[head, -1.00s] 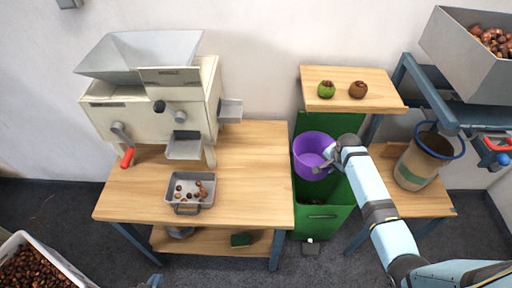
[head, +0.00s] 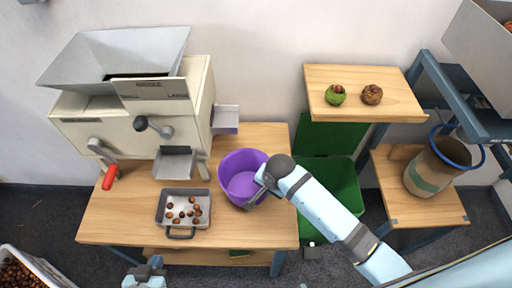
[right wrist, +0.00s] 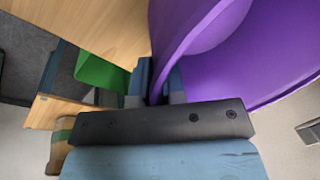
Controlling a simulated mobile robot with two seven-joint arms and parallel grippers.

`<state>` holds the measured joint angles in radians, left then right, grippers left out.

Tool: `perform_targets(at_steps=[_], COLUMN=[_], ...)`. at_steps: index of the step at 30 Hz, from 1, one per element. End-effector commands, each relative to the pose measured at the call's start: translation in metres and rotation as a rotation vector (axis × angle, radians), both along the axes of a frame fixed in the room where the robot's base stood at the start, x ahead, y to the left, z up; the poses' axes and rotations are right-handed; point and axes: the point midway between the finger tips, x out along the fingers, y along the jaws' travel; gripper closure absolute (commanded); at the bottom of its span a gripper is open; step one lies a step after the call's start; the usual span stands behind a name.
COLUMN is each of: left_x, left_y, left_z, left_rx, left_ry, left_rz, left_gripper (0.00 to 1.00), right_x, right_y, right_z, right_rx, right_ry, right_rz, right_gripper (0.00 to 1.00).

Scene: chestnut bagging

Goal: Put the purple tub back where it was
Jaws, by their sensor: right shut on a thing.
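The purple tub (head: 236,185) is upright over the right part of the wooden table (head: 115,222), just right of the grey tray; I cannot tell whether its base touches the wood. My right gripper (head: 258,194) is shut on the tub's right rim. In the right wrist view the fingers (right wrist: 160,85) pinch the wall of the purple tub (right wrist: 245,60). The inside of the tub looks empty from the head. My left gripper (head: 151,268) is low at the table's front edge, away from the tub; its jaw opening is unclear.
A grey tray (head: 183,228) with several chestnuts lies on the table below the machine's chute (head: 174,164). The cream machine (head: 135,122) fills the back left. An open green bin (head: 330,185) stands right of the table. A small shelf (head: 355,105) holds two round items.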

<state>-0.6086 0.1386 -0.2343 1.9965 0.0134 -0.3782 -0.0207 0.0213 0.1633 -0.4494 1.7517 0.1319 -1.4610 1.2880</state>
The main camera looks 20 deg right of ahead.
Motion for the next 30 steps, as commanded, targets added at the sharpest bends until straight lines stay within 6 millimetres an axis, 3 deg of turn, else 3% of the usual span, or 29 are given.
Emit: perform_targets(at_steps=[6, 15, 25, 30], left_x=[-0.007, -0.005, -0.004, -0.003], left_y=[-0.001, 0.000, 0.002, 0.002], left_z=[0.000, 0.003, 0.005, 0.009], left_rx=[0.000, 0.003, 0.004, 0.004], left_ry=[0.015, 0.010, 0.008, 0.005], left_rz=[-0.003, -0.002, 0.001, 0.002], left_gripper=[1.00, 1.00, 1.00, 1.00], right_x=[0.058, 0.130, 0.163, 0.160], right_y=[-0.017, -0.038, -0.048, -0.047], right_z=[0.003, 0.002, 0.000, -0.028], right_rx=[-0.003, -0.002, -0.001, -0.001], right_ry=[-0.004, -0.002, -0.001, 0.000], right_rz=[-0.002, -0.002, -0.001, -0.001], right_gripper=[1.00, 1.00, 1.00, 1.00])
